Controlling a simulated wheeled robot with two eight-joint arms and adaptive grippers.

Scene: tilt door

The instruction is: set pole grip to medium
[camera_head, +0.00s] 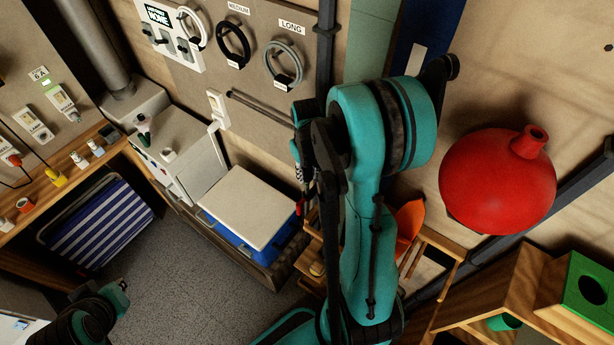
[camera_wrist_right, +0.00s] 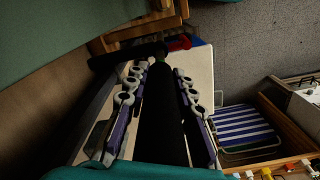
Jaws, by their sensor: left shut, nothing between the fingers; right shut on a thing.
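A thin dark pole (camera_head: 262,108) runs from near the wall board towards my right gripper (camera_head: 301,165), which my right arm largely hides in the head view. In the right wrist view, my right gripper (camera_wrist_right: 161,118) has its grey-and-purple fingers on both sides of a thick black bar, the pole grip (camera_wrist_right: 162,130), and is shut on it. The grip's setting cannot be read. The board carries a black ring (camera_head: 232,42) under a MEDIUM label (camera_head: 238,9) and a grey ring (camera_head: 283,64) under a LONG label (camera_head: 292,27). My left gripper (camera_head: 117,290) is low at the left, its fingers hard to make out.
A white-lidded blue box (camera_head: 248,207) stands below the board. A red round vessel (camera_head: 497,183) is at the right, above wooden shelving (camera_head: 520,280). A striped folded chair (camera_head: 98,228) leans under the left counter. The grey floor (camera_head: 185,265) between is clear.

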